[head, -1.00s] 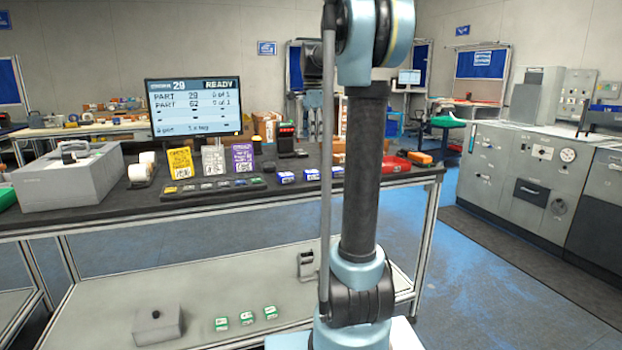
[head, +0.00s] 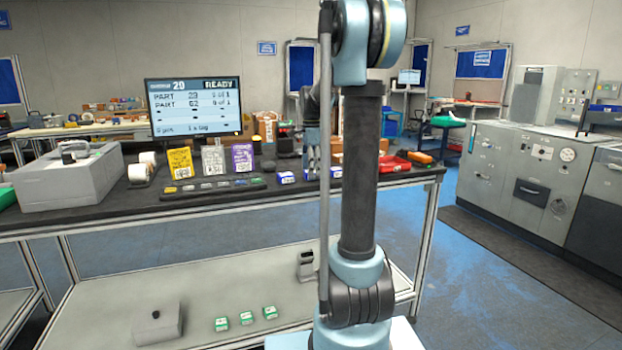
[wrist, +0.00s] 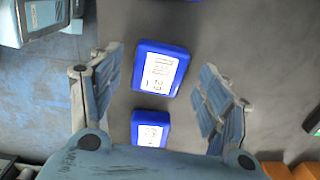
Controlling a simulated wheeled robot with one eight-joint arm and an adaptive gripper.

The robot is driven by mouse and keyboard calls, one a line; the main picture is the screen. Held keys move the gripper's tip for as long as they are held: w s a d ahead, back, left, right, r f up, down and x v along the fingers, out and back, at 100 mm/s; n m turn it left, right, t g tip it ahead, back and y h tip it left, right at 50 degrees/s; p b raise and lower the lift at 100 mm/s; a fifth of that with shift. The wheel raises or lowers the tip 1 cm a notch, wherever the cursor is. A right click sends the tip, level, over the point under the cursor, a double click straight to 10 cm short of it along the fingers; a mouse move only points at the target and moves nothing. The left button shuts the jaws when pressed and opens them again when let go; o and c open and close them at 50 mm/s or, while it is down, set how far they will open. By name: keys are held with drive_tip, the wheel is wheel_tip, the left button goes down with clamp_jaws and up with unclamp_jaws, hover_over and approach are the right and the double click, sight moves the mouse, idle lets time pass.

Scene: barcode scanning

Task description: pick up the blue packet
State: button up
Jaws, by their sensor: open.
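Two blue packets with white printed labels lie on the dark bench top in the wrist view. The larger-looking blue packet (wrist: 161,69) is between my gripper's spread fingers (wrist: 162,68), with clear gaps on both sides. The other blue packet (wrist: 150,129) lies just below it in that view, partly cut off by my gripper's body. My gripper is open and empty. In the head view it hangs over the row of blue packets (head: 286,178), pointing down (head: 312,163), partly hidden behind my own arm.
A monitor (head: 193,107), a grey box (head: 70,180) and yellow, white and purple cards (head: 243,158) stand on the bench. Red and orange items (head: 420,157) lie at the right end. Small green-and-white boxes (head: 246,318) sit on the lower shelf.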

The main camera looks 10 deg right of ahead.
drive_tip(key=shift+f, duration=0.6)
drive_tip(key=c, duration=1.2)
drive_tip(key=shift+c, duration=0.2)
